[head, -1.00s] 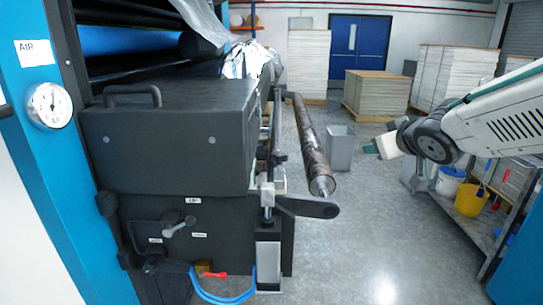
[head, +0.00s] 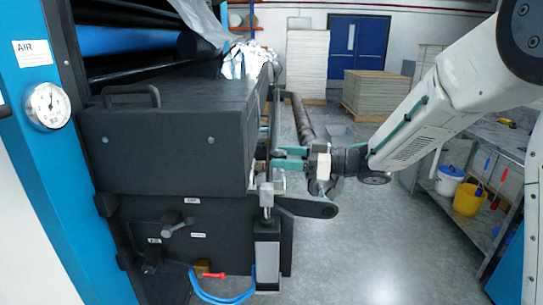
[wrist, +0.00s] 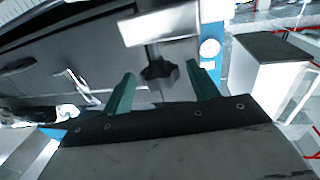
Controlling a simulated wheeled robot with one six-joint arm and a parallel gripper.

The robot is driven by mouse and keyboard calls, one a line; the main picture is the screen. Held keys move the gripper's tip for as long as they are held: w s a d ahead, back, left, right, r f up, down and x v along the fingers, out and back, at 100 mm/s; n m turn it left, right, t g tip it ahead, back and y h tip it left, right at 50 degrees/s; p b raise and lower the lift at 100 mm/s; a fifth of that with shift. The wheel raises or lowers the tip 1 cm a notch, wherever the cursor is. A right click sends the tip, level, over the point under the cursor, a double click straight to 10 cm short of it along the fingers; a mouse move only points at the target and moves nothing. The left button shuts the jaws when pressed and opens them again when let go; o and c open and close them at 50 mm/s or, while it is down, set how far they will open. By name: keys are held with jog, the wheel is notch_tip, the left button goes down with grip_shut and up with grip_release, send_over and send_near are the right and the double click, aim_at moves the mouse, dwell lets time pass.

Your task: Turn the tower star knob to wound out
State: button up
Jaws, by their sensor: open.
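The dark star knob (wrist: 160,72) shows in the wrist view, just below a pale metal block (wrist: 160,25). My gripper (wrist: 161,70) is open, with one teal finger on each side of the knob in that view. I cannot tell whether the fingers touch it or how far beyond the tips it lies. In the head view my gripper (head: 278,158) reaches in from the right to the near end of the machine. I cannot make out the knob there. Nothing is held.
The dark machine cabinet (head: 165,145) fills the left, with an air gauge (head: 46,105) on its blue column. A dark flat arm (head: 308,207) sticks out below my gripper. A long roller (head: 303,120) runs behind it. The floor (head: 385,250) in front is clear.

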aim_at(272, 153)
jog(key=shift+x, duration=1.9)
jog(key=c, duration=1)
jog(key=shift+n+g, duration=0.3)
jog(key=shift+g, duration=0.2)
jog(key=n+g, duration=0.2)
jog(key=g, duration=0.1)
jog(key=shift+s, duration=0.1)
jog(key=shift+s+n+g, duration=0.15)
jog(key=shift+n+g, duration=0.7)
jog(key=shift+g, duration=0.5)
jog(key=shift+s+n+g, duration=0.15)
jog(key=shift+n+g, duration=0.7)
jog(key=shift+g, duration=0.5)
jog(key=shift+g+h, duration=0.3)
